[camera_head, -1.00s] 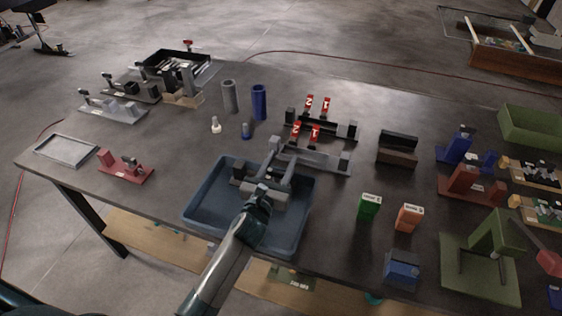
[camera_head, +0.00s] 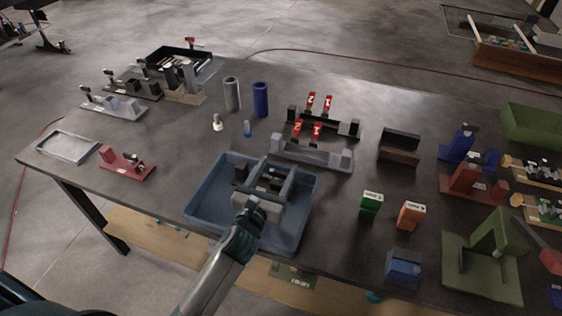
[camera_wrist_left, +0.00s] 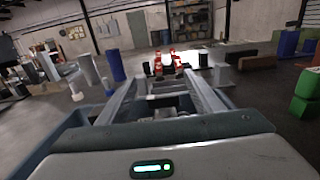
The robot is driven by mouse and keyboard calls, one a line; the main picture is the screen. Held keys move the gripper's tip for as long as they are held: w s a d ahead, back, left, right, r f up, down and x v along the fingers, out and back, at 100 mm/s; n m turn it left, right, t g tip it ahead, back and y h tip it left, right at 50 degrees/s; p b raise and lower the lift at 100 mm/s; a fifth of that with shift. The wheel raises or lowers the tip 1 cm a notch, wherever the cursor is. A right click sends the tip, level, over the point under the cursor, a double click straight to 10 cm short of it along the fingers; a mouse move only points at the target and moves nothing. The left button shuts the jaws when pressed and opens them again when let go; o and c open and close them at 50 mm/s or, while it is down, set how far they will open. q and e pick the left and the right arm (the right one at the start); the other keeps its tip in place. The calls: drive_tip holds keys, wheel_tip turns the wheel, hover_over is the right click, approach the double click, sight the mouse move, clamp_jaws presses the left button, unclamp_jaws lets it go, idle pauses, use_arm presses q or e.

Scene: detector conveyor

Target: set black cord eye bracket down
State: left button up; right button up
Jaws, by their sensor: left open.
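My left gripper (camera_head: 275,172) is open over the blue-grey tray (camera_head: 205,203) at the front middle of the table. In the left wrist view its two fingers (camera_wrist_left: 163,78) reach forward, wide apart. A small dark and grey piece (camera_head: 270,182) shows between the fingers in the head view, low in the tray. A dark block (camera_head: 241,170) stands at the tray's back left, left of the fingers. I cannot tell for sure which of these is the black cord eye bracket. The gripper hides part of the tray floor. My right gripper is not in view.
Behind the tray stands a grey fixture (camera_head: 312,155) and a black one with red numbered tabs (camera_head: 311,102). Green (camera_head: 370,206) and orange (camera_head: 410,216) boxes stand to the right. A red bracket (camera_head: 127,163) lies left. The table left of the tray is mostly clear.

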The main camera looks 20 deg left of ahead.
use_arm(q)
drive_tip(key=s+b, duration=0.1)
drive_tip(key=s, duration=0.5)
drive_tip(key=shift+s+a, duration=0.1)
drive_tip(key=shift+s, duration=0.2)
drive_tip(key=shift+s, duration=0.1)
